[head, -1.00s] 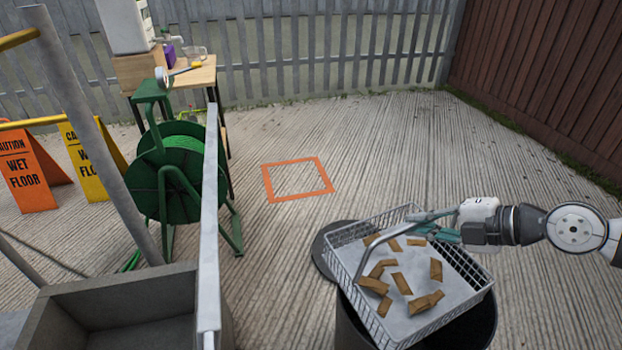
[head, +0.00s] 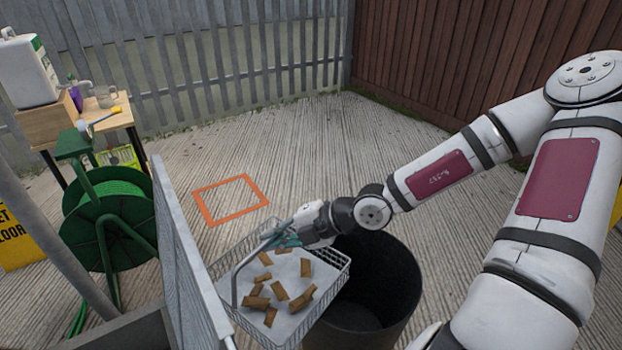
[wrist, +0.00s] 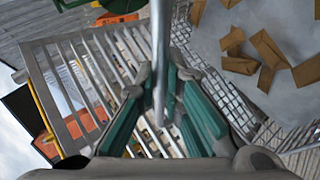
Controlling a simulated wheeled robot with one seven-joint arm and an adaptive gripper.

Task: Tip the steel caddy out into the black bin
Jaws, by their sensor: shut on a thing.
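The steel caddy (head: 338,278) is a wire basket with a pale liner and a bar handle. Several brown pieces (head: 280,290) lie loose on its liner. My gripper (head: 284,238) is shut on the caddy's handle; the wrist view shows the metal bar between the green finger pads (wrist: 160,105). The caddy hangs roughly level, slightly tilted. The black bin (head: 400,300) is an open round bin to the right of the caddy and partly behind it. The caddy overlaps the bin's left rim in the head view. The bin's bottom is hidden in shadow.
A grey metal railing (head: 185,260) stands close at the caddy's left. A green hose reel (head: 105,225) and a wooden table (head: 110,122) are further left. An orange square outline (head: 230,199) marks the ground behind. Open paving lies beyond it, up to the fences.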

